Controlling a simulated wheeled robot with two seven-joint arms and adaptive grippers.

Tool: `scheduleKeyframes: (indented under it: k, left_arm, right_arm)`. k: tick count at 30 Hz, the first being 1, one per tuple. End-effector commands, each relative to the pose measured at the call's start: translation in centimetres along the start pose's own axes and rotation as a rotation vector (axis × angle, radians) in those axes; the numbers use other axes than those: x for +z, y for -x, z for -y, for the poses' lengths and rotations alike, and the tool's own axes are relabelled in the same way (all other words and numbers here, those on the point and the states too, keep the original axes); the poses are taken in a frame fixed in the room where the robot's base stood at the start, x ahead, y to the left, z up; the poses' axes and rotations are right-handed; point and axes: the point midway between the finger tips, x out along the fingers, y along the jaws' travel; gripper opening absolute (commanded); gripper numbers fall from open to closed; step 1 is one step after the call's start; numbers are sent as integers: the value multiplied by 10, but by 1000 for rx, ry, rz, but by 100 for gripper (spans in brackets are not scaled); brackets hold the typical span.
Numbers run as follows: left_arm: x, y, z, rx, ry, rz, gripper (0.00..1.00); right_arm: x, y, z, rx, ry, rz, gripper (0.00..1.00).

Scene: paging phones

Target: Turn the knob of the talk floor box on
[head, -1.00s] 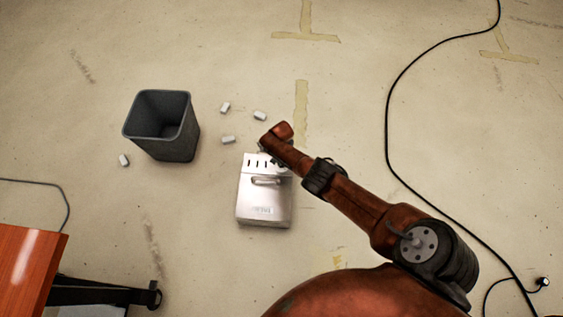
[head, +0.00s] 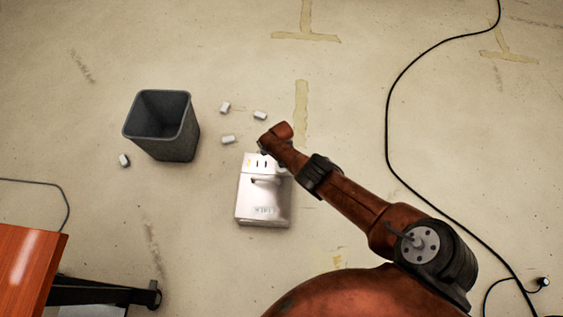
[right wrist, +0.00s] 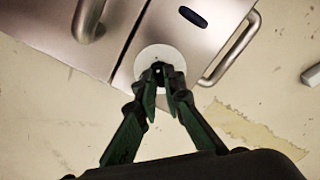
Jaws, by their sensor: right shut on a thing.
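In the head view my right arm hides the box's upper right corner and the knob. My left gripper is not in view.
A dark bin (head: 172,147) stands left of the box. Several small white pieces (head: 228,139) lie around it. A black cable (head: 388,110) runs down the right side. A red-brown tabletop (head: 25,265) is at the lower left. The floor above the box is mostly clear.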

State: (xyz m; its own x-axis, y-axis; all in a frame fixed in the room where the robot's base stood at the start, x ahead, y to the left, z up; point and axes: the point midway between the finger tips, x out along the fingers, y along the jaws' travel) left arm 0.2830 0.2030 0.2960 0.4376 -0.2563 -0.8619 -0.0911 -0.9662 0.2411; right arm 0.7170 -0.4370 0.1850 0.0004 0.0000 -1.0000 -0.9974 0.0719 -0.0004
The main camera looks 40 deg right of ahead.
Motion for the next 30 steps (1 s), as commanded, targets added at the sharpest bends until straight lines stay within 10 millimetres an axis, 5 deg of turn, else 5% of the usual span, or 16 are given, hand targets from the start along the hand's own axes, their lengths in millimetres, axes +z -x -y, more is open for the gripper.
scheduleKeyframes:
  k: [16, 17, 23, 30]
  left_arm:
    - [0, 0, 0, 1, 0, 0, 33]
    - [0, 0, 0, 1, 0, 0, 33]
    - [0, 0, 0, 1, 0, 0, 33]
    - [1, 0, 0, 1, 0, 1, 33]
  right_arm:
    - [-1, -2, -3, 7, -24, 0, 0]
    - [-1, -2, -3, 7, -24, 0, 11]
    - [0, -1, -2, 4, -22, 0, 24]
    - [0, 0, -1, 2, -21, 0, 26]
